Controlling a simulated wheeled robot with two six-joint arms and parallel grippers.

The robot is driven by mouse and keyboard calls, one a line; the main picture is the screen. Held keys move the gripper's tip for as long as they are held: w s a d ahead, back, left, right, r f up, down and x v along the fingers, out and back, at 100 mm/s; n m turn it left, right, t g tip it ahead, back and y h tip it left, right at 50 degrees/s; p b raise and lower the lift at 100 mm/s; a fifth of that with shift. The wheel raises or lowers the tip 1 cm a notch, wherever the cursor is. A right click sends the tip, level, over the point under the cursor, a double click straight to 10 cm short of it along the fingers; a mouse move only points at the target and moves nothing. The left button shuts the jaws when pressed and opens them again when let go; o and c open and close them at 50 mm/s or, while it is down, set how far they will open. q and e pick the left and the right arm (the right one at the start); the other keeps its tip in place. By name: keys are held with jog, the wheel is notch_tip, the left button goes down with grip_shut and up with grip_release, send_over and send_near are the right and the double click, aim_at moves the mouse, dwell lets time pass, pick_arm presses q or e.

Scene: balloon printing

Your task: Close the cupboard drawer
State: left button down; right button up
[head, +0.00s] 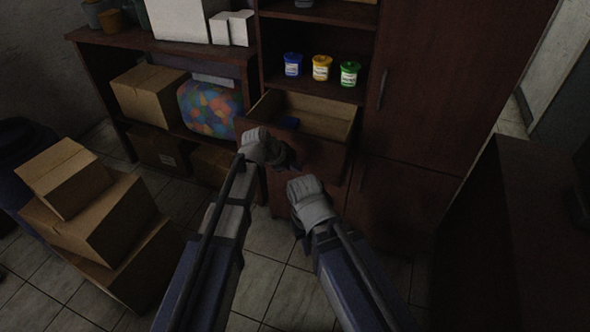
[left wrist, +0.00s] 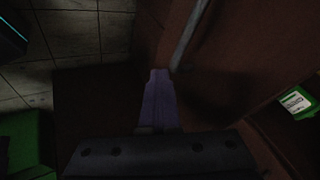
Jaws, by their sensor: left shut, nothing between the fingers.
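Blue (head: 292,65), yellow (head: 321,67) and green (head: 349,74) tubs stand on the shelf above the drawer. Stacked cardboard boxes (head: 95,215) stand at the left. A dark counter (head: 540,240) is at the right. Tiled floor (head: 285,290) is clear between them.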

pick_arm(q)
jog(key=w+d, duration=0.3)
jog(key=w, duration=0.4)
jog(key=w+d, duration=0.3)
jog(key=w, duration=0.3)
jog(key=w+d, duration=0.3)
jog(key=w, duration=0.4)
jog(key=shift+w, duration=0.3)
jog(key=shift+w+d, duration=0.1)
jog(key=shift+w, duration=0.2)
jog(key=shift+w+r, duration=0.1)
